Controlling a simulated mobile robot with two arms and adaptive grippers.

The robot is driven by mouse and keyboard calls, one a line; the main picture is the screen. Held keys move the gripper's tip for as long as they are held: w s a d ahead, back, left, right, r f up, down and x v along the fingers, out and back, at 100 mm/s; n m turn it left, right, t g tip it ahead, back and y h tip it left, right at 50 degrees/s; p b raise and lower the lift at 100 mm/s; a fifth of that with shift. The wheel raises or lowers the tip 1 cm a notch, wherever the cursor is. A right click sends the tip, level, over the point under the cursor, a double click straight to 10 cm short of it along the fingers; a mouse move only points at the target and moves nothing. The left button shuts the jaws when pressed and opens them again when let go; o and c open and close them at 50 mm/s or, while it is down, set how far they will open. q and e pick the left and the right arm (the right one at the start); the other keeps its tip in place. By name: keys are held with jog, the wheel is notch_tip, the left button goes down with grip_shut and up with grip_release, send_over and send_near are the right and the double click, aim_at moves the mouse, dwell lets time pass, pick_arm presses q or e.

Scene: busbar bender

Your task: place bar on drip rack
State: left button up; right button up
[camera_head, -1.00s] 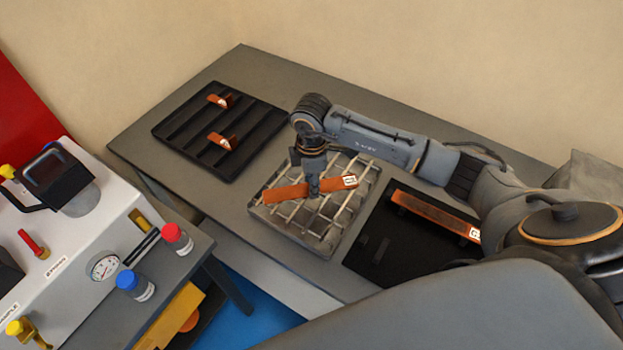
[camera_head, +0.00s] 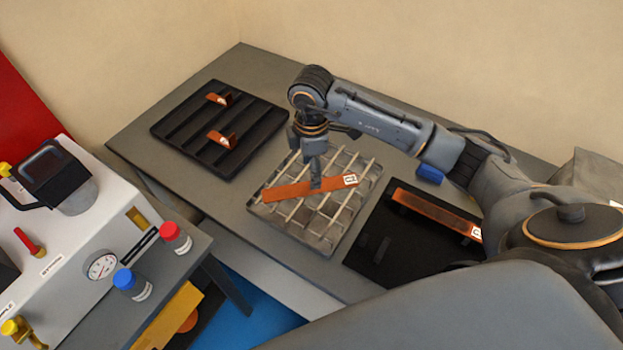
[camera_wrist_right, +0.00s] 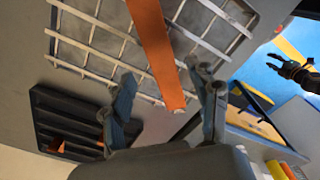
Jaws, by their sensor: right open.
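A copper bar (camera_head: 290,191) with a white label at one end lies across the wire grid of the drip rack (camera_head: 330,240). In the right wrist view the bar (camera_wrist_right: 155,45) lies over the rack's grid (camera_wrist_right: 95,35). My right gripper (camera_head: 316,180) is above the middle of the bar, pointing down. In its wrist view the right gripper's two fingers (camera_wrist_right: 165,90) are spread, one on each side of the bar, and grip nothing. A dark gripper, seemingly my left one (camera_wrist_right: 292,68), shows at the right edge of the wrist view with its fingers apart and empty.
A black tray (camera_head: 375,272) with another labelled copper bar (camera_head: 437,214) is right of the rack. A black slotted rack (camera_head: 180,145) with two bent copper pieces is at the back left. A blue object (camera_head: 430,173) lies behind the arm. The white machine (camera_head: 75,240) stands at left.

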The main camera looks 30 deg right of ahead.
notch_tip(320, 180, up, 7)
jog(key=b, duration=0.1)
jog(key=shift+f, duration=0.1)
dwell(0.6)
